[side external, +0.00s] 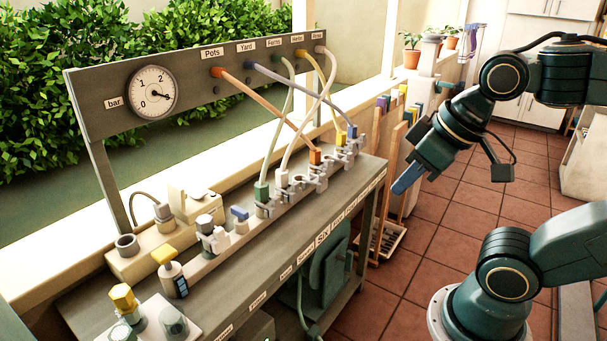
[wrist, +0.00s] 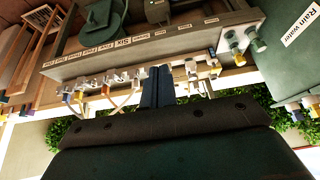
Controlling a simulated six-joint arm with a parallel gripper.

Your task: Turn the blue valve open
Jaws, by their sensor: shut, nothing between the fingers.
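The blue valve (side external: 239,213) is a small blue handle on a grey-white body. It stands on the bench-top manifold, left of the green hose connector, in the side external view. I cannot make it out in the wrist view, where my fingers cover part of the manifold. My gripper (side external: 405,183) is shut and empty, with blue fingers pointing down and left. It is off the right side of the bench, well apart from the valve. In the wrist view my gripper (wrist: 157,72) shows as two dark blue fingers pressed together.
A panel with a pressure gauge (side external: 152,93) stands behind the grey bench (side external: 270,270). Several coloured hoses, including an orange hose (side external: 270,112), arch from it to the manifold. A rain-water container (wrist: 290,40) shows in the wrist view.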

